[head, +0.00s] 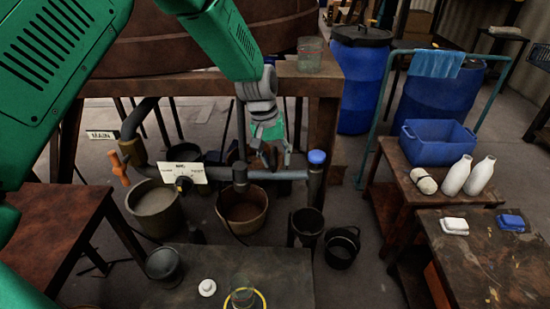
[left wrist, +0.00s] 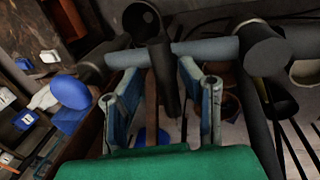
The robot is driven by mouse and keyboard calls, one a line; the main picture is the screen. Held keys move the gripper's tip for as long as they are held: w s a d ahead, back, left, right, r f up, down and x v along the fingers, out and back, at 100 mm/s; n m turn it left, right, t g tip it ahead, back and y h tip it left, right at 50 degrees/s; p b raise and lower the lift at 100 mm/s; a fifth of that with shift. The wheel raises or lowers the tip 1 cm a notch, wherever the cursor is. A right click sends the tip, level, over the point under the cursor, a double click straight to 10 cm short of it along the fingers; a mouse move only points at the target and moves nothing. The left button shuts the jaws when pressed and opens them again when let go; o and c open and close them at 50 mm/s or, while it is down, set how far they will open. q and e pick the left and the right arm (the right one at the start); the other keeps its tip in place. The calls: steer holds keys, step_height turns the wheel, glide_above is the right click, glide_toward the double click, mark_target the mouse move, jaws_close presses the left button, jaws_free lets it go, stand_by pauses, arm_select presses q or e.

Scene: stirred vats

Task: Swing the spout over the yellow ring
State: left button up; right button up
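The spout is a grey horizontal pipe (head: 283,175) running right from an upright pipe, with a dark down-tube and a blue ball knob (head: 317,157) at its right end. In the left wrist view the pipe (left wrist: 205,50) crosses beyond my fingertips, and the blue knob (left wrist: 70,92) is at left. My left gripper (head: 274,158) is just above the pipe in the head view, open, with its fingers (left wrist: 160,88) apart; I cannot tell whether they touch the pipe. The yellow ring (head: 264,299) lies on the low grey table, partly cut off, around a clear jar (head: 241,286).
A label plate (head: 185,172) stands at the pipe's left. Buckets (head: 241,210) stand on the floor beneath. A white knob (head: 207,288) lies on the grey table (head: 285,265). A side table at right holds a blue crate (head: 435,150) and white bottles (head: 455,176).

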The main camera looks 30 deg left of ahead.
arm_select(q)
jaws_close()
steer(key=shift+a, duration=0.65)
steer(key=shift+d+r, duration=0.1)
steer(key=shift+d, duration=0.35)
steer(key=shift+m, duration=0.3)
arm_select(e)
steer(key=shift+a+r, duration=0.1)
steer(key=shift+r, duration=0.15)
